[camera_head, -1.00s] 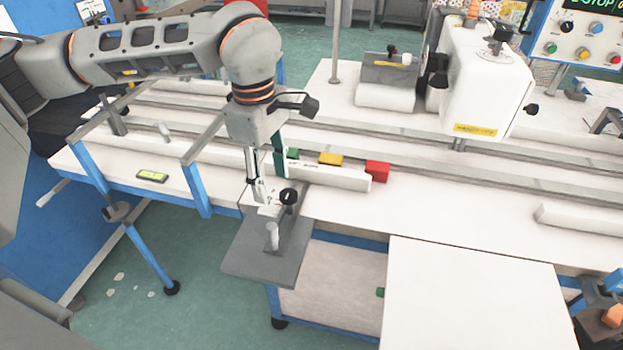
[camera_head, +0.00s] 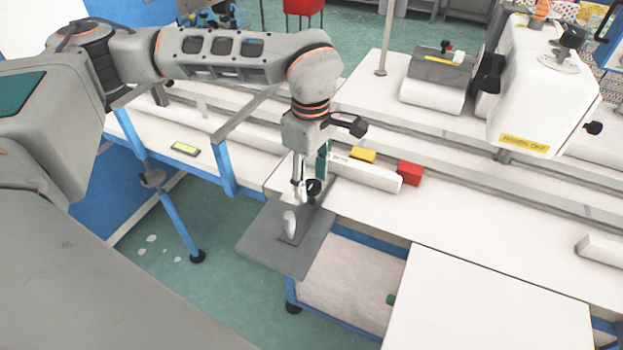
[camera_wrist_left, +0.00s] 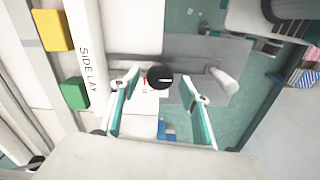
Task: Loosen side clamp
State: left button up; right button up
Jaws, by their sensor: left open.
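The side clamp's black round knob (camera_head: 314,188) sits on the grey plate (camera_head: 268,250) at the table's front edge, beside a white upright handle (camera_head: 290,224). In the left wrist view the knob (camera_wrist_left: 160,77) lies between the two fingertips of my open left gripper (camera_wrist_left: 160,84), with gaps on both sides. In the head view my left gripper (camera_head: 309,182) points down right at the knob. I cannot tell how much height separates them. The white handle also shows in the left wrist view (camera_wrist_left: 224,80). My right gripper is not in view.
The white bar (camera_head: 367,175) marked "SIDE LAY" lies behind the knob, with a yellow block (camera_head: 363,155), a red block (camera_head: 410,174) and a green block (camera_wrist_left: 74,93). A white machine head (camera_head: 540,90) stands at the back right. The white front board (camera_head: 490,300) is clear.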

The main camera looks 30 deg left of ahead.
pick_arm(q)
jog(key=shift+f, duration=0.2)
jog(key=shift+c, duration=0.4)
jog(key=c, duration=1)
jog(key=shift+c, duration=0.2)
